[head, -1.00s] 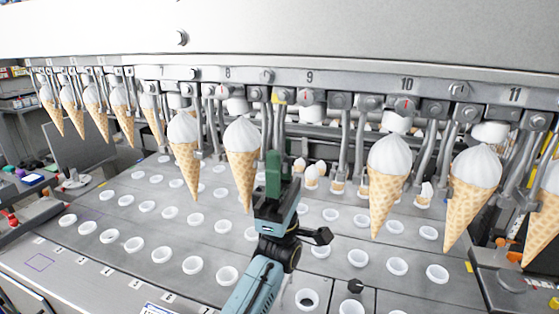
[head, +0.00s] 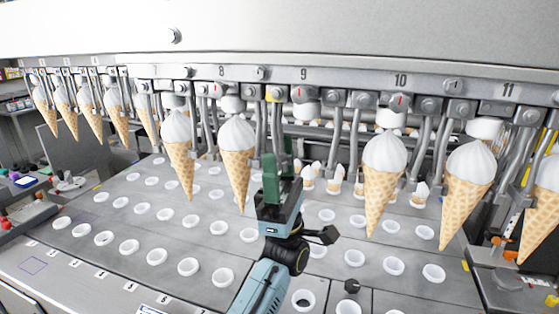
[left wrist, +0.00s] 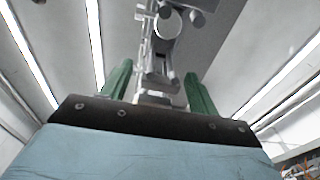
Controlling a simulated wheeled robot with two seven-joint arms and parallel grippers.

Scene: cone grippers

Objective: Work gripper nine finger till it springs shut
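Gripper nine (head: 305,95) hangs from the rail under the label 9 and holds no cone. My left gripper (head: 279,165), with green fingers pointing up, is below gripper nine's left finger (head: 276,120). In the left wrist view my green fingers (left wrist: 158,88) stand apart, with a metal finger and its pivot (left wrist: 160,45) showing between them. I cannot tell whether they touch it. My right gripper is in no view.
Neighbouring grippers hold cones with white tops, such as one to the left (head: 237,165) and one to the right (head: 384,170). Small broken cones (head: 320,180) show behind my gripper. Below lies a grey deck (head: 215,240) with rows of white cups.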

